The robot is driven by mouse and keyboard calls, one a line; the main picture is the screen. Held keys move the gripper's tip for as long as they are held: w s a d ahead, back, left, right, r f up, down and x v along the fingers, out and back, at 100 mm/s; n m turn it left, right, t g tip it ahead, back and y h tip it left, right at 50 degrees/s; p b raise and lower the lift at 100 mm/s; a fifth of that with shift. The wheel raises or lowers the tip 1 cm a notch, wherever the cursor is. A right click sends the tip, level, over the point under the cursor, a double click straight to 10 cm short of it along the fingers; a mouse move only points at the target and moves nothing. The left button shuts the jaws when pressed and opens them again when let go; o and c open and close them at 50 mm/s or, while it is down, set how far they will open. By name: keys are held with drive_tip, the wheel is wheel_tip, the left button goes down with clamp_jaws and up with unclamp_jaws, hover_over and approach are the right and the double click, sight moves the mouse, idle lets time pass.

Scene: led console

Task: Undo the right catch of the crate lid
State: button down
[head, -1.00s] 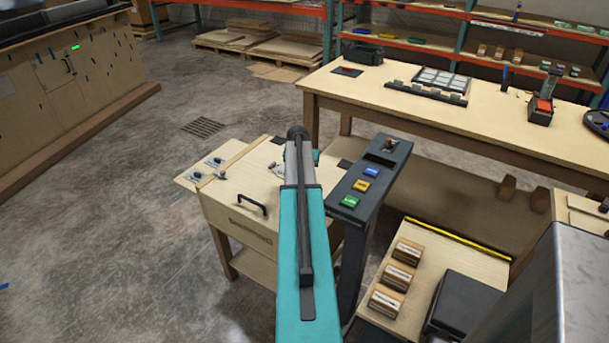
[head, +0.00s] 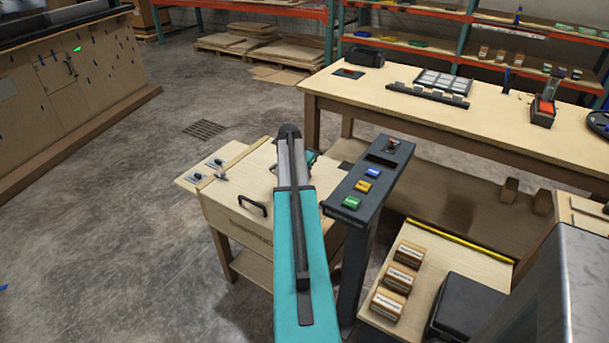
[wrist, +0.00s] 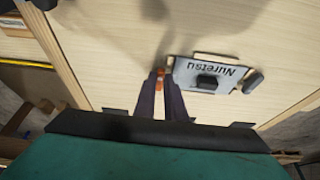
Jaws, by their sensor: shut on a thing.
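The wooden crate (head: 240,233) stands left of centre in the head view, its pale lid (head: 240,185) flat on top and a black handle (head: 252,209) at the front. My arm covers the right part of the lid and hides the right catch and my gripper there. In the wrist view my gripper (wrist: 158,80) has its two dark fingers close together on a small orange piece (wrist: 160,88), which looks like part of a catch. It is beside a grey plate marked "Nuretsu" (wrist: 185,77) with a dark knob (wrist: 207,81). Whether the catch is fastened cannot be told.
A dark console post (head: 365,185) with green, yellow and blue buttons stands close right of my arm. A workbench (head: 440,115) is behind it. A low board with several wooden blocks (head: 400,278) is at the front right. Open floor lies to the left.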

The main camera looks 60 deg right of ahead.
drive_tip(key=c, duration=1.8)
unclamp_jaws()
drive_tip(key=shift+r, duration=0.1)
drive_tip(key=shift+b+v, duration=0.8)
drive_tip(key=shift+v, duration=6)
drive_tip(key=shift+s+a, duration=0.1)
drive_tip(key=shift+s, duration=0.05)
